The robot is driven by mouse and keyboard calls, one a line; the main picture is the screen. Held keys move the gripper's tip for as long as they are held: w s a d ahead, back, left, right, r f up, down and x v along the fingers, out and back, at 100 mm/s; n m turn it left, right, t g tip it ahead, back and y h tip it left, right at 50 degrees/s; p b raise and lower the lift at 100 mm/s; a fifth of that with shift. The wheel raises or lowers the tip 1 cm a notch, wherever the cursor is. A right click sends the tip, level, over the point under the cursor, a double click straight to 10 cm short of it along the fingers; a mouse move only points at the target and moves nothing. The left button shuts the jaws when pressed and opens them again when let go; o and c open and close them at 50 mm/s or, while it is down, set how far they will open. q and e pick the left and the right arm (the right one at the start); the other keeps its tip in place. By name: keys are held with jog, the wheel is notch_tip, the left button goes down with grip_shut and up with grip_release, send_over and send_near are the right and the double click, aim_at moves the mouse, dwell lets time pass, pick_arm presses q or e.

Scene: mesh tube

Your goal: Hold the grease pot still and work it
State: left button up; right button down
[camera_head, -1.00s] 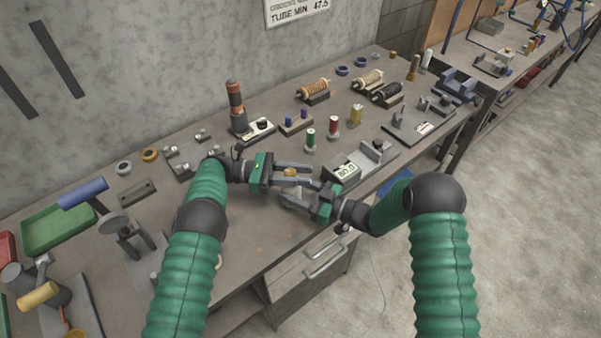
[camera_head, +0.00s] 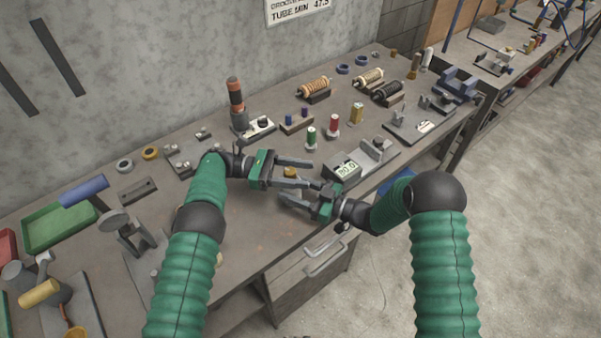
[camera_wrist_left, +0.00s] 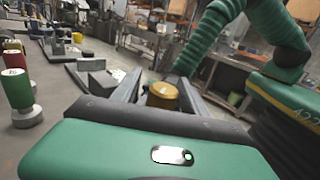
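The grease pot, a small brass-yellow pot (camera_head: 290,172), sits between the fingers of my left gripper (camera_head: 311,173). In the left wrist view the pot's round top (camera_wrist_left: 162,94) shows between the two grey fingers, with a gap on each side. My left gripper is open around it and looks clear of it. My right gripper (camera_head: 282,192) points left, just in front of the pot, with its fingers apart. Its upper finger lies close to my left gripper's lower finger; I cannot tell whether they touch. The lower part of the pot is hidden.
Green (camera_head: 311,137) and red (camera_head: 333,125) capped cylinders stand behind. The bench's front edge and a drawer (camera_head: 318,255) are close below my right gripper. Bare bench (camera_head: 250,225) lies to the front left.

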pick_arm(q)
jog(key=v, duration=0.7)
jog(key=shift+w+a, duration=0.15)
jog(key=shift+a, duration=0.15)
jog(key=shift+f, duration=0.1)
